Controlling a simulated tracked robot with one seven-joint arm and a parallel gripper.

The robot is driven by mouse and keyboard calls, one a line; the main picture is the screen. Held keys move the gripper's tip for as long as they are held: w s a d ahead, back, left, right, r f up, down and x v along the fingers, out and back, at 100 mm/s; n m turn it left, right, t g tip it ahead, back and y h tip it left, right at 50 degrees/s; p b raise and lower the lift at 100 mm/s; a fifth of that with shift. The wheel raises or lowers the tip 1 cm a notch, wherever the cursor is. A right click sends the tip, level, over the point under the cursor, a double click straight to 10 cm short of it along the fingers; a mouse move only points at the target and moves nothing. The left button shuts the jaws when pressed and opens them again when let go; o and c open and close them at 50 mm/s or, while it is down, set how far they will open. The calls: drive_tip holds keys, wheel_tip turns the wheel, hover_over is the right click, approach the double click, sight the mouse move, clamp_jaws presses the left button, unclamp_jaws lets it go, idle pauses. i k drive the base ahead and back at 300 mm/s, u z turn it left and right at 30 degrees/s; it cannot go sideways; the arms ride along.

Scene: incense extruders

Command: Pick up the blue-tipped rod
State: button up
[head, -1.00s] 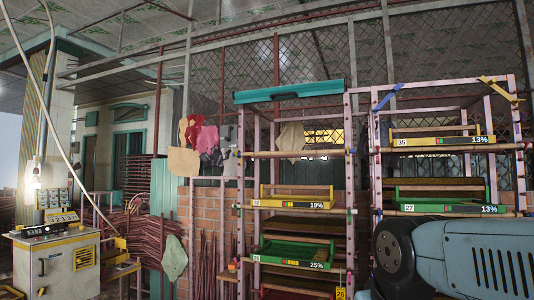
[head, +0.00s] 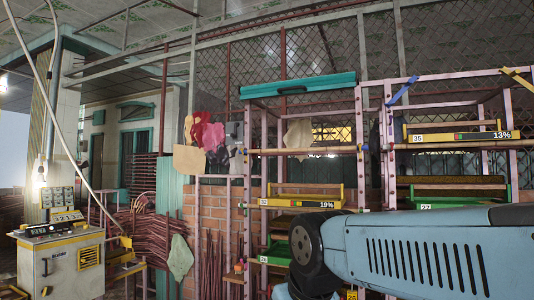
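I cannot make out a blue-tipped rod in the head view. Thin reddish rods (head: 212,262) stand upright against the low brick wall left of the racks, but their tips are too small to tell colours. A pile of long reddish rods (head: 150,232) lies behind the control cabinet. My blue-grey arm crosses the lower right and covers the lower part of the racks. My gripper is outside the picture.
A pink-framed rack (head: 254,175) holds a yellow tray (head: 300,203) marked 19%. A second rack at right holds a yellow tray (head: 455,136) marked 13%. A control cabinet (head: 58,265) stands at the lower left. A chain-link fence runs behind.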

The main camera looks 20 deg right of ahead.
sight(353, 148)
drive_tip(key=z, duration=0.05)
drive_tip(key=i, duration=1.2)
drive_tip(key=z, duration=0.85)
